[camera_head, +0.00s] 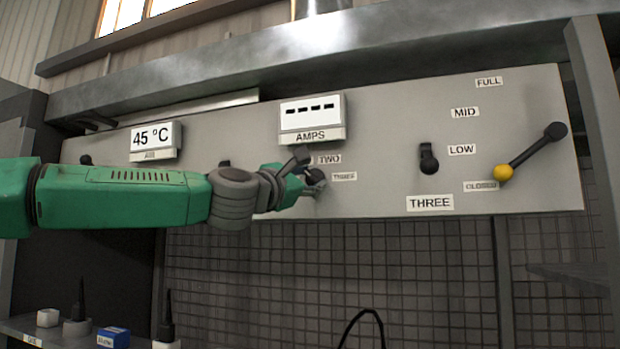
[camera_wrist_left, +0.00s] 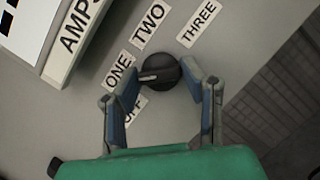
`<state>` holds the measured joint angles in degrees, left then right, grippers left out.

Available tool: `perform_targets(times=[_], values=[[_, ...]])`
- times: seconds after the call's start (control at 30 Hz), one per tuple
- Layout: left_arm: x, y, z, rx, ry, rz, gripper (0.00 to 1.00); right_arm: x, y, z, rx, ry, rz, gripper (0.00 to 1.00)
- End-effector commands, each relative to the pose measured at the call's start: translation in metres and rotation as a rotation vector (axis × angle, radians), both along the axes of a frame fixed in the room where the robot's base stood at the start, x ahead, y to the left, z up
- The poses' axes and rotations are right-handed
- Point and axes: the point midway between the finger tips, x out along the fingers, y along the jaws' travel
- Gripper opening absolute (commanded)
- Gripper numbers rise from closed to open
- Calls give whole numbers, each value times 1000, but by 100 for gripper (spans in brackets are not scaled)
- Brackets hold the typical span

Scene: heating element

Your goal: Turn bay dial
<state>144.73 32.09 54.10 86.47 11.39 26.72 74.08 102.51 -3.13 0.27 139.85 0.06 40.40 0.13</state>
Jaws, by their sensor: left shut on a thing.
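The bay dial (camera_wrist_left: 158,72) is a round black knob on the grey panel, with labels OFF, ONE, TWO and THREE around it. In the head view the dial (camera_head: 316,176) shows partly behind my left gripper (camera_head: 308,182). In the left wrist view my left gripper (camera_wrist_left: 163,90) has a finger on each side of the dial and is shut on it. A pale mark on the dial points toward the ONE label (camera_wrist_left: 118,70). The OFF label is partly hidden by a finger. My right gripper is not in view.
Above the dial is an AMPS display (camera_head: 311,113) showing dashes. A display reading 45 °C (camera_head: 155,138) is at left. A shelf with small items (camera_head: 113,337) is at lower left.

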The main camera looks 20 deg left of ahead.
Motion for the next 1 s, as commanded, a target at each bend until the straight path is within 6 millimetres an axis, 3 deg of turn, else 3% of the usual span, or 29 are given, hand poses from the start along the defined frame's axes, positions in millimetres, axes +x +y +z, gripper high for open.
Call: perform_targets(times=[0.43, 1.0], values=[[1, 1, 1, 266, -6, 0, 8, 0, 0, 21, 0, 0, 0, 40], [1, 0, -1, 321, -7, -3, 8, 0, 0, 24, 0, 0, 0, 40]])
